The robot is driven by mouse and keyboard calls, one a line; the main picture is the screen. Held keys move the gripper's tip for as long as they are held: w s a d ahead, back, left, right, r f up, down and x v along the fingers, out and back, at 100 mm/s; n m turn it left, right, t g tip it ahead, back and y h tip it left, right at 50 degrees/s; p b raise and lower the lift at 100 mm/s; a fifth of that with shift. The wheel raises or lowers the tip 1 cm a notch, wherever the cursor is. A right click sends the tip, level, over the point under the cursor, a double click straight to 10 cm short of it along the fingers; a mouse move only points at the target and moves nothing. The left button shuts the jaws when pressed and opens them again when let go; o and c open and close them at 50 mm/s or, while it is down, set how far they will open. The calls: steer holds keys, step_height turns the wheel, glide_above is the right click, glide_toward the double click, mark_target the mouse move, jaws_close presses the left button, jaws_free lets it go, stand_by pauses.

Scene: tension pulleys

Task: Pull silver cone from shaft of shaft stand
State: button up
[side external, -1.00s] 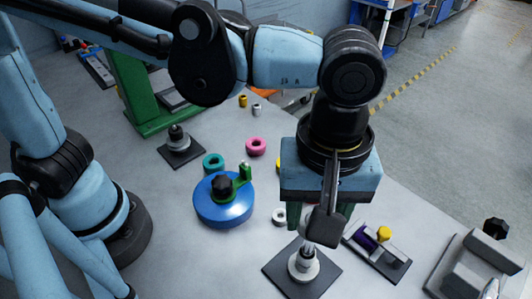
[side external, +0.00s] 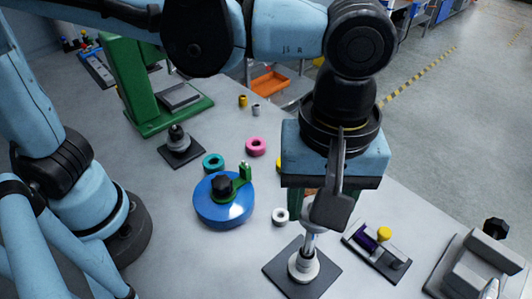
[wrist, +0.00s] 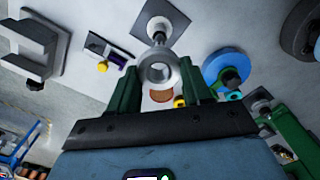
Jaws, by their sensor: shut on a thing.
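My gripper (wrist: 159,66) is shut on the silver cone (wrist: 173,76), which shows in the wrist view as a metallic ring with an open centre between the green fingers. In the side view a little of the silver cone (side external: 314,229) shows below the dark wrist camera, which hides most of the grasp. The shaft stand (side external: 302,267) is a dark square plate with a pale round foot and an upright shaft, directly below my gripper. It also shows behind the cone in the wrist view (wrist: 159,20). I cannot tell whether the cone is fully clear of the shaft tip.
A white ring (side external: 280,215) and a blue round fixture (side external: 222,208) lie left of the stand. A plate with purple and yellow parts (side external: 377,244) is close on the right, with a grey block fixture (side external: 478,265) beyond. Above the stand there is free room.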

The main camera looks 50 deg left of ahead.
steer(key=shift+r, duration=0.35)
steer(key=shift+r, duration=2)
